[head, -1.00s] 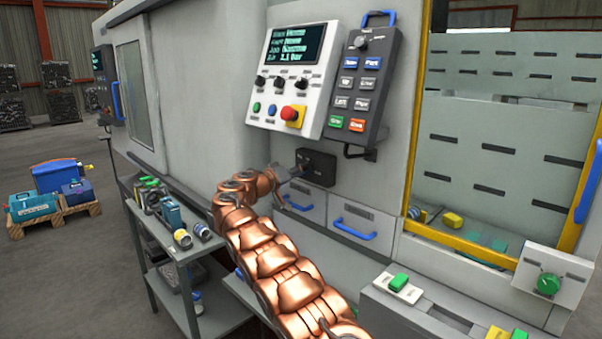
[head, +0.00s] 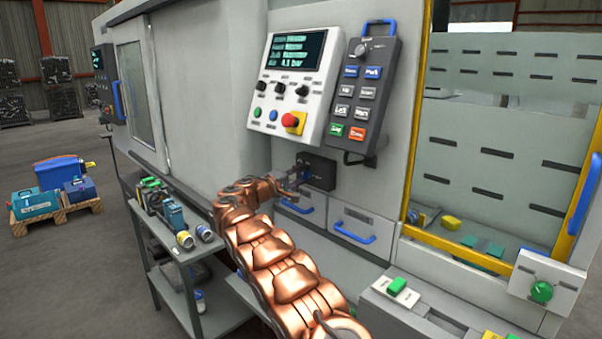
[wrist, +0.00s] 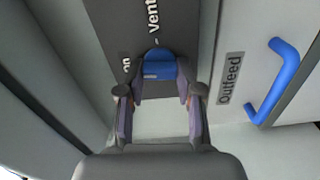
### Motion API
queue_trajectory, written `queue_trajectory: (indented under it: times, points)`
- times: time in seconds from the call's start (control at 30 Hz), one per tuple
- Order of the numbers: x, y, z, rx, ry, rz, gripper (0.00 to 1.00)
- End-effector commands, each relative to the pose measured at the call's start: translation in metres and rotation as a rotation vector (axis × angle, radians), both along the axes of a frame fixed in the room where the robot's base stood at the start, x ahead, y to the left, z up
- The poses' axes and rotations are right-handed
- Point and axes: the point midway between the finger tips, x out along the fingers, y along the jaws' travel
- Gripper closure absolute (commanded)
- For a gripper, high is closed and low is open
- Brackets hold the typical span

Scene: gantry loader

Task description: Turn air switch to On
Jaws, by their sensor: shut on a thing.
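The air switch is a dark box (head: 320,174) on the machine front, below the control panel. In the wrist view its dark plate (wrist: 182,55) carries the labels "on" and "Vent". Its blue handle (wrist: 160,68) lies between my fingertips, and the gripper (wrist: 160,88) is shut on it. In the head view my gripper (head: 292,181) reaches the left side of the box, and its fingers partly cover it. The bottom line of the panel display (head: 298,50) seems to read 4.1 bar.
A drawer with a blue handle (head: 354,226) sits below right of the switch; the wrist view shows an "Outfeed" label (wrist: 231,78) beside a blue handle. The control panel (head: 290,95) and pendant (head: 362,95) hang above. A shelf cart (head: 180,250) stands left of my arm.

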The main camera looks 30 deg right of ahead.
Motion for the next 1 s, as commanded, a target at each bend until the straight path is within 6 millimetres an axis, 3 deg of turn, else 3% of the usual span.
queue_trajectory:
  times: [0.77, 0.8, 1.0]
  points:
    - [0.0011, 0.0011, 0.0011, -0.028, 0.104, 0.004, 1.0]
    - [0.0011, 0.0011, 0.0011, -0.028, 0.104, 0.004, 0.64]
    - [0.0006, 0.0006, 0.0005, -0.027, 0.105, 0.003, 0.43]
